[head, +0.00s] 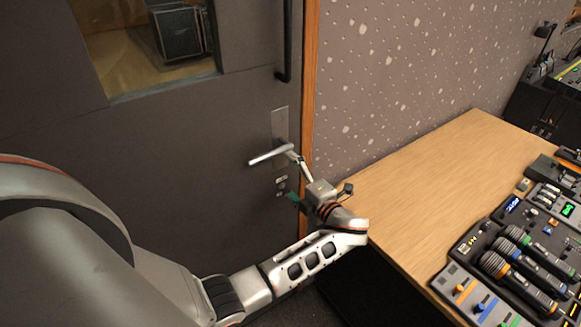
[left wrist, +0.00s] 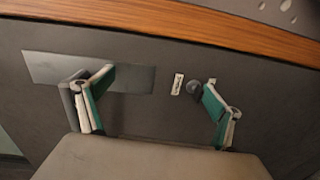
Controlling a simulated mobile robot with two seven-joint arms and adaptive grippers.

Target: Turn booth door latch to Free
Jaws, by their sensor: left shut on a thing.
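The grey booth door (head: 170,140) is closed against its wooden frame. It has a silver lever handle (head: 268,155) on a tall plate (head: 280,122), with a small latch fitting (head: 281,180) below. In the left wrist view, one green-padded finger of the left gripper (left wrist: 155,88) is against the dark round latch knob (left wrist: 194,88). The other finger is in front of the handle plate (left wrist: 130,78). A small white indicator (left wrist: 177,84) shows beside the knob; its text is unreadable.
A wooden desk (head: 430,175) stands right of the door, with a fader console (head: 510,265) and other gear on it. The door has a window (head: 130,45) and a dark vertical bar (head: 285,45). A speckled wall (head: 400,70) is behind the desk.

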